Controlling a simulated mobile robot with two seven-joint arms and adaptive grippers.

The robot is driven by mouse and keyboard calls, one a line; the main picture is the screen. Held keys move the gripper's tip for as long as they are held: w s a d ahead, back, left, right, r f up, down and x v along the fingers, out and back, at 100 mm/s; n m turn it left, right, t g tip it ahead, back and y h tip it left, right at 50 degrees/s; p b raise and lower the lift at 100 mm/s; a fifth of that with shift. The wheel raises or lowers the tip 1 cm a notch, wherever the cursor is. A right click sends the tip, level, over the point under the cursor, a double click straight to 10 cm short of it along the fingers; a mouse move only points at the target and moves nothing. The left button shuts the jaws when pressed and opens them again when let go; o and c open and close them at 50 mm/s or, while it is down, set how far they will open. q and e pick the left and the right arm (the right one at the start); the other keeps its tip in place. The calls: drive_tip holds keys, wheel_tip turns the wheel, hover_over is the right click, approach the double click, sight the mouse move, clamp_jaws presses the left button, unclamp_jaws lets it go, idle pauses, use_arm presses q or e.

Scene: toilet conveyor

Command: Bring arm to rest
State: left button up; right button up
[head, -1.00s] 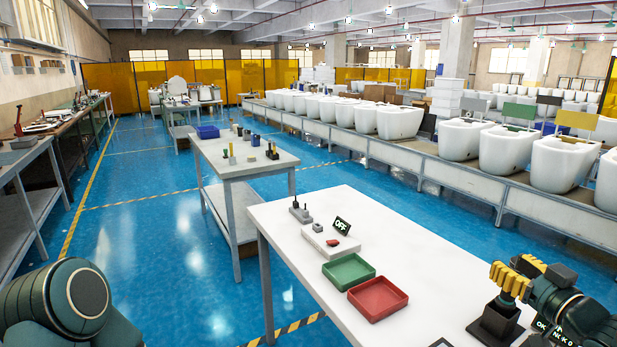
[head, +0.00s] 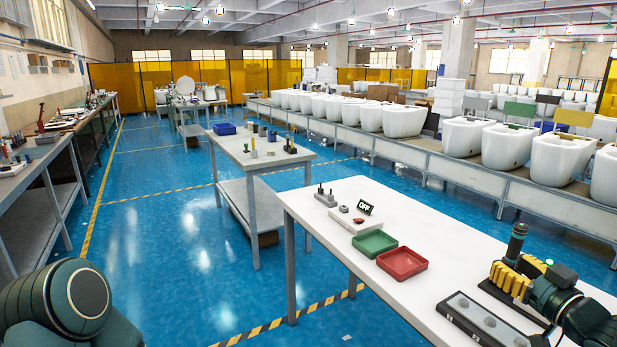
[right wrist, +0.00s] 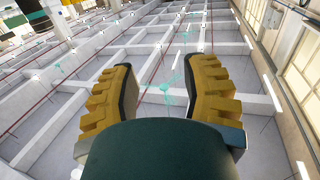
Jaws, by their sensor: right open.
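My right gripper (head: 510,278) has yellow ridged fingers and is over the right end of the white table (head: 440,235). It is open. In the right wrist view its two fingers (right wrist: 160,95) stand apart with nothing between them, and the ceiling beams fill the background. A dark upright tool with a green band (head: 516,242) shows just behind the fingers; I cannot tell whether they touch. My left arm link (head: 75,300) shows at the lower left, but its gripper is out of view.
A grey panel with round discs (head: 485,322) lies near the front edge. Blue floor (head: 190,270) is clear on the left.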

drive_tip(key=a+f+m+g, duration=0.1)
drive_tip(key=a+f+g, duration=0.1)
drive_tip(key=a+f, duration=0.55)
drive_tip(key=a+f+m+g, duration=0.2)
drive_tip(key=a+f+g, duration=0.15)
drive_tip(key=f, duration=0.65)
drive_tip(key=a+f+m+g, duration=0.1)
drive_tip(key=a+f+g, duration=0.1)
drive_tip(key=a+f, duration=0.55)
drive_tip(key=s+a+f+g, duration=0.8)
drive_tip(key=s+a+f, duration=0.4)
drive_tip(key=s+f, duration=0.3)
drive_tip(key=shift+s+a+y, duration=0.15)
drive_tip(key=shift+s+y, duration=0.15)
drive_tip(key=shift+s, duration=0.15)
drive_tip(key=shift+f, duration=0.1)
